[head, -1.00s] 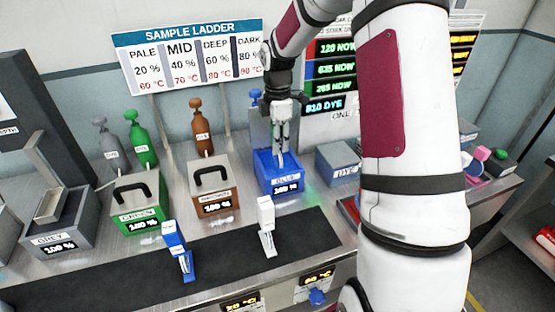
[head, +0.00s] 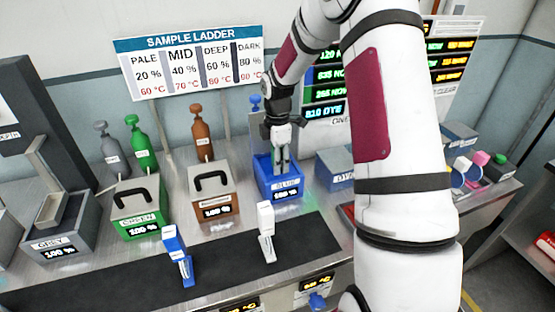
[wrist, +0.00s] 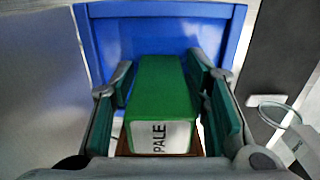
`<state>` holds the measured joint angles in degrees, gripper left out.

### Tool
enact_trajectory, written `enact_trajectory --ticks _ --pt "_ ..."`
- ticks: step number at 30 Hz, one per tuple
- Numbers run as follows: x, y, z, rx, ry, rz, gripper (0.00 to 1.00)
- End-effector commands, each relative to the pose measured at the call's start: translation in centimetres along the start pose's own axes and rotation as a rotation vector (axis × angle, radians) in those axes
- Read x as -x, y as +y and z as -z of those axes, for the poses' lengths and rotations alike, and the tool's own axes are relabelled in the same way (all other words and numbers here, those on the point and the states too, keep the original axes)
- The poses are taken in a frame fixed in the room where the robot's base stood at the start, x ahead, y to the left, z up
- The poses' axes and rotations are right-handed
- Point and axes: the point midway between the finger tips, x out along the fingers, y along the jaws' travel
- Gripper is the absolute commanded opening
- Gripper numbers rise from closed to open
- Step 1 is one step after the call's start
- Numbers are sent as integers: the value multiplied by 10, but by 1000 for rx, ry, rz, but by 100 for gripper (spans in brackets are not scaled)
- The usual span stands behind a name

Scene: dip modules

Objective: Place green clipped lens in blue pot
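In the wrist view, a green clip-like block (wrist: 160,85) with a white "PALE" label sits between the fingers of my gripper (wrist: 165,100), which look closed against its sides. The blue pot (wrist: 105,35) lies beyond and around the fingertips. In the head view, my gripper (head: 281,170) points down into the open top of the blue pot (head: 285,193), which has a "BLUE" label and a 100 % display. The green piece is hard to make out there, and its lower end is hidden in both views.
A brown pot (head: 215,205) and a green pot (head: 140,218), both with black handles, stand left of the blue pot. Blue (head: 177,255) and white (head: 266,232) clipped pieces stand on the dark strip (head: 225,262) in front. A grey-blue box (head: 335,172) is on the right.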

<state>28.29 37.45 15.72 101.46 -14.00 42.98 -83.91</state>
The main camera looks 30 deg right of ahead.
Motion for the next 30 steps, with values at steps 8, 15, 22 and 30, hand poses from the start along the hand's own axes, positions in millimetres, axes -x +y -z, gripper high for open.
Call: enact_trajectory --ticks 8,15,22,30 --pt "1 0 0 0 0 0 49" --pt "21 1 -1 -2 -1 -4 49" --pt "69 2 0 -1 -1 -5 49" --pt "112 1 0 -1 0 -2 49"
